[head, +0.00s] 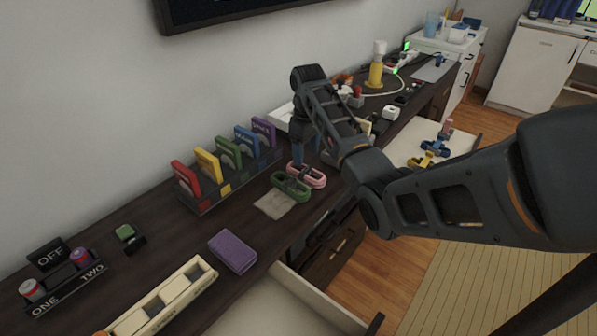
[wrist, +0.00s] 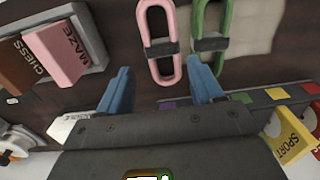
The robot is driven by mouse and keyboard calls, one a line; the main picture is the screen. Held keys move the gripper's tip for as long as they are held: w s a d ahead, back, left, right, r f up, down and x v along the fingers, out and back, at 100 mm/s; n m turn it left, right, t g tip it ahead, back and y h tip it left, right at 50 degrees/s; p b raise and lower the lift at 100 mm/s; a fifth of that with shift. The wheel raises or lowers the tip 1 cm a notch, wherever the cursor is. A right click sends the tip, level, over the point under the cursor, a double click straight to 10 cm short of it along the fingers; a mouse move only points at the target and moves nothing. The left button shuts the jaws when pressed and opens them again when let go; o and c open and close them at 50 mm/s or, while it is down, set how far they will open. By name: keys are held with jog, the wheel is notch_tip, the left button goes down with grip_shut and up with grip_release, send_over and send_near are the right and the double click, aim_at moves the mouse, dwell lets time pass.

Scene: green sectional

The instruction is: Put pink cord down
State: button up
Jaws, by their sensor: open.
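The pink cord (head: 308,177) is a looped bundle with a dark band around its middle. It lies on the dark wooden desk next to a similar green cord (head: 290,186). In the wrist view the pink cord (wrist: 160,42) lies just beyond my fingertips, with the green cord (wrist: 211,40) to its right. In the head view my gripper (head: 303,148) points down above the desk, just behind the pink cord.
A rack of coloured cases (head: 225,165) stands left of the gripper along the wall. Open drawers (head: 310,300) jut out from the desk front.

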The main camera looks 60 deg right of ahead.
aim_at(305, 169)
notch_tip(305, 169, down, 7)
jog(key=shift+w+a+r, duration=0.15)
jog(key=shift+c, duration=0.2)
jog(key=c, duration=0.9)
notch_tip(305, 169, up, 4)
jog(key=shift+r, duration=0.25)
jog(key=s+d+r, duration=0.2)
jog(key=s, duration=0.1)
jog(key=s+d+r, duration=0.2)
jog(key=s, duration=0.1)
jog(key=s+d+r, duration=0.2)
jog(key=s+d, duration=0.1)
jog(key=shift+s+r, duration=0.2)
jog(key=shift+r, duration=0.1)
